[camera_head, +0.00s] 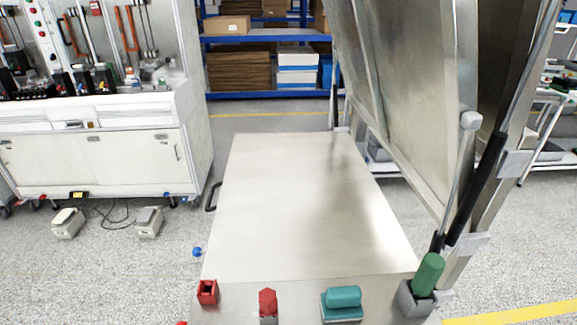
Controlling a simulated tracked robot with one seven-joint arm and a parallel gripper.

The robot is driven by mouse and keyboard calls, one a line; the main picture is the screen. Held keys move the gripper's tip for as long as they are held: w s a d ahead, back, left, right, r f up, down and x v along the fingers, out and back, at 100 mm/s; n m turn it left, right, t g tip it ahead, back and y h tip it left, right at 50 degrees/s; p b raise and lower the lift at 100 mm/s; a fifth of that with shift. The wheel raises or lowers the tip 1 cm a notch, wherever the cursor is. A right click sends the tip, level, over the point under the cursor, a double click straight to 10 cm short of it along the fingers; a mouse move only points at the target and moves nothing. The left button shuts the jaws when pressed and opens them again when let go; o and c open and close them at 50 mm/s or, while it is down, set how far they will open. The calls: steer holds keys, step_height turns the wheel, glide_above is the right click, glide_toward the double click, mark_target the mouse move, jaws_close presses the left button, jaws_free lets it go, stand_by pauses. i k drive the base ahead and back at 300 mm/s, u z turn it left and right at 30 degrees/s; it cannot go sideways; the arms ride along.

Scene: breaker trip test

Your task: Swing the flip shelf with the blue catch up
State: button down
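A small blue knob (197,252), likely the blue catch, sticks out at the left side of the metal bench (290,200). A black bow handle (212,196) sits farther back along the same left edge. The shelf's own panel on that side does not show clearly; the bench top hides what lies below the edge. My gripper is not in this view.
Several fittings line the front edge: a red socket (207,291), a red knob (268,302), a teal handle (343,298) and a green cylinder (428,274) in a grey holder. A tall metal panel (405,95) with struts rises at the right.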

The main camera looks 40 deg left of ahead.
mark_target(290, 206)
steer(key=u, duration=0.45)
steer(key=i, duration=0.1)
steer(key=z, duration=0.9)
steer(key=k, duration=1.65)
steer(key=u, duration=1.9)
steer(key=i, duration=1)
steer(key=u, duration=0.05)
